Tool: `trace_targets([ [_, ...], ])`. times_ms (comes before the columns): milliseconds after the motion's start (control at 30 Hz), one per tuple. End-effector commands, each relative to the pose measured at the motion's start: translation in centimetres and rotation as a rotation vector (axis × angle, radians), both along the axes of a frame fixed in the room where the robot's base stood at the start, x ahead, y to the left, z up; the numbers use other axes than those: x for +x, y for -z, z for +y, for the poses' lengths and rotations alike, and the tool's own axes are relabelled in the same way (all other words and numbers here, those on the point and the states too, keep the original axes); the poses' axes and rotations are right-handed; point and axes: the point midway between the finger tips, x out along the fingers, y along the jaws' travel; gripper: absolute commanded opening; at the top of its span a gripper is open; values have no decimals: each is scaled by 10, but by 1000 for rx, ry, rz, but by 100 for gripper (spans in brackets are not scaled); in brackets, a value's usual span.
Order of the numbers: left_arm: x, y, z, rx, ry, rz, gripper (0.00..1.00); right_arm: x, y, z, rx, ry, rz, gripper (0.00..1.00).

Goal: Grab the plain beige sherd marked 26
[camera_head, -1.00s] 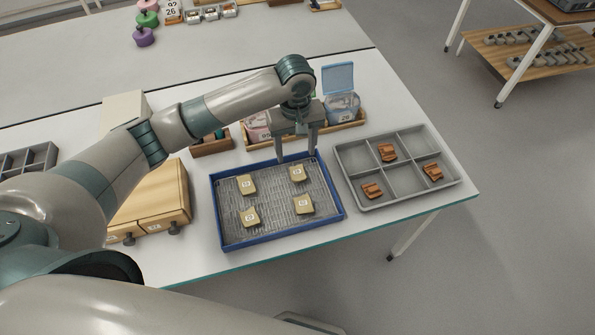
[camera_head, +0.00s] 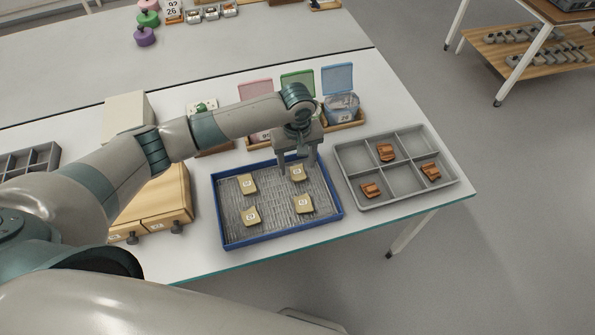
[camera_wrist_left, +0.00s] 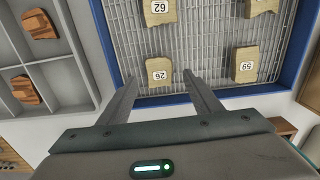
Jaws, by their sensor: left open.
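The plain beige sherd marked 26 (camera_head: 297,173) lies in the blue-rimmed tray (camera_head: 232,245), at the far right of its sherds. In the left wrist view the sherd (camera_wrist_left: 159,71) shows its white label reading 26. My left gripper (camera_head: 298,167) is open above the far right part of the tray. In the left wrist view its fingertips (camera_wrist_left: 161,77) appear on either side of the sherd's near edge, with nothing between them held. I cannot tell the exact height of the fingers above it. My right gripper is not in view.
Other beige sherds share the tray: one marked 59 (camera_wrist_left: 244,65), one marked 62 (camera_wrist_left: 159,11), and another (camera_head: 251,216). A grey compartment tray (camera_head: 349,165) with orange-brown sherds stands at right. Lidded boxes (camera_head: 342,105) stand behind; a wooden drawer box (camera_head: 160,195) is at left.

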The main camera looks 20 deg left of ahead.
Motion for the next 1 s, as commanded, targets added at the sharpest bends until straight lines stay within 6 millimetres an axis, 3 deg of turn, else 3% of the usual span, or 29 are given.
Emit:
trace_targets([
  [267, 0, 27, 0, 1, 1, 0, 58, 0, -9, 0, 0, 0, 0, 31],
  [733, 1, 29, 0, 1, 1, -1, 58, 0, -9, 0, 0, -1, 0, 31],
  [767, 1, 29, 0, 1, 1, -1, 56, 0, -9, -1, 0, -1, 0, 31],
  [933, 1, 29, 0, 1, 1, -1, 15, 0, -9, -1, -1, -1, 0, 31],
  [1000, 1, 29, 0, 1, 1, -1, 13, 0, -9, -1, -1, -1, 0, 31],
])
